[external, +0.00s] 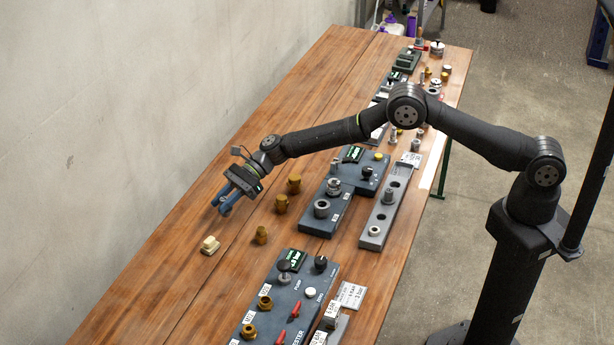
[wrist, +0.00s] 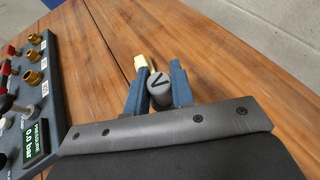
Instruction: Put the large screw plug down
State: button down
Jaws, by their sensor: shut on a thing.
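My gripper (external: 226,201) reaches over the left side of the wooden table, low above or at the wood; I cannot tell the exact gap. In the wrist view its blue fingers (wrist: 160,80) are shut on the large screw plug (wrist: 159,93), a grey cylinder with a dark mark on its round end. The plug sits between the two fingers, its marked end facing the camera. In the external view the fingers largely hide the plug.
Brass fittings (external: 281,204) stand to the right. A dark tester panel (external: 290,295) is at the front, with a grey holed rail (external: 370,238) further right. Wood toward the wall is clear.

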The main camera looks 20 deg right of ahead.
aim_at(224, 216)
jog(key=shift+s+a+f, duration=0.1)
jog(key=shift+a+f, duration=0.1)
jog(key=shift+f, duration=1.95)
jog(key=shift+f, duration=0.15)
jog(key=c, duration=1.2)
grip_release()
jog(key=shift+c, duration=0.2)
jog(key=v, duration=1.2)
